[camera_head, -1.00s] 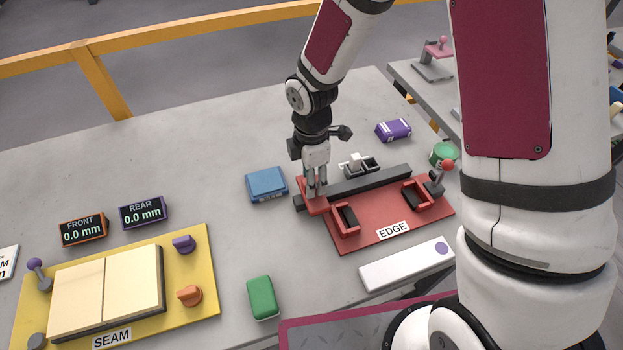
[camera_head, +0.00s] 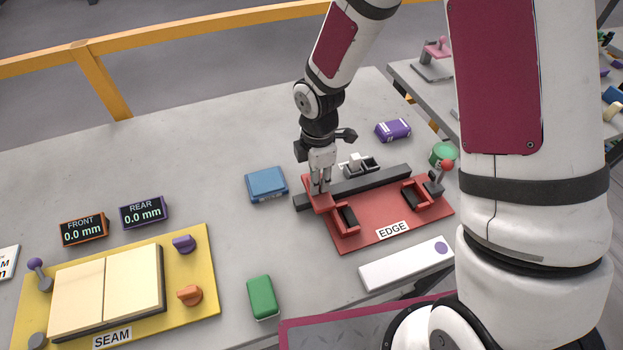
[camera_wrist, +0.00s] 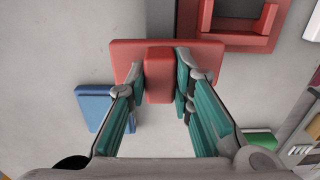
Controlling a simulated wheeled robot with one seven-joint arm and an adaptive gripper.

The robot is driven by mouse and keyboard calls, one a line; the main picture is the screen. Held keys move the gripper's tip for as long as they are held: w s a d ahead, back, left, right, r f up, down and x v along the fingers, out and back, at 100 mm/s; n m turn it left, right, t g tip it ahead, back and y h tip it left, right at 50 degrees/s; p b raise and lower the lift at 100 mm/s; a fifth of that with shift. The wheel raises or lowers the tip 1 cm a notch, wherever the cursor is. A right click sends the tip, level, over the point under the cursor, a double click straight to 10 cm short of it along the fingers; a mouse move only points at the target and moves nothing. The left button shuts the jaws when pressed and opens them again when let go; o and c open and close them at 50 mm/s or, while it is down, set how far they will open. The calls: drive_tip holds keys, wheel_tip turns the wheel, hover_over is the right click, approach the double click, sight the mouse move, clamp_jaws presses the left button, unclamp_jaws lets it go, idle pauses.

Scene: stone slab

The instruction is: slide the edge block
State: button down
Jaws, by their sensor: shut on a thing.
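The red edge block (camera_head: 322,204) sits at the left end of the dark bar on the red EDGE plate (camera_head: 365,232). In the wrist view the block (camera_wrist: 122,52) is a wide red piece with a raised middle rib. My gripper (camera_head: 320,187) comes down from above onto the block. In the wrist view its teal fingers (camera_wrist: 160,85) stand on both sides of the rib, shut on it. The fingers and wrist hide part of the block in the head view.
The dark bar (camera_head: 375,179) runs right from the block. Red brackets (camera_head: 416,197), a red-knobbed lever (camera_head: 440,178) and a black-and-white part (camera_head: 358,165) stand nearby. A blue box (camera_head: 266,184) lies left, a green block (camera_head: 262,298) in front. The yellow SEAM board (camera_head: 203,270) is farther left.

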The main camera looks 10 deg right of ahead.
drive_tip(key=d, duration=0.2)
drive_tip(key=w+d, duration=0.1)
drive_tip(key=d, duration=0.5)
drive_tip(key=shift+w, duration=0.35)
drive_tip(key=c, duration=1.4)
unclamp_jaws()
drive_tip(key=shift+r, duration=0.1)
wheel_tip(320, 180, up, 12)
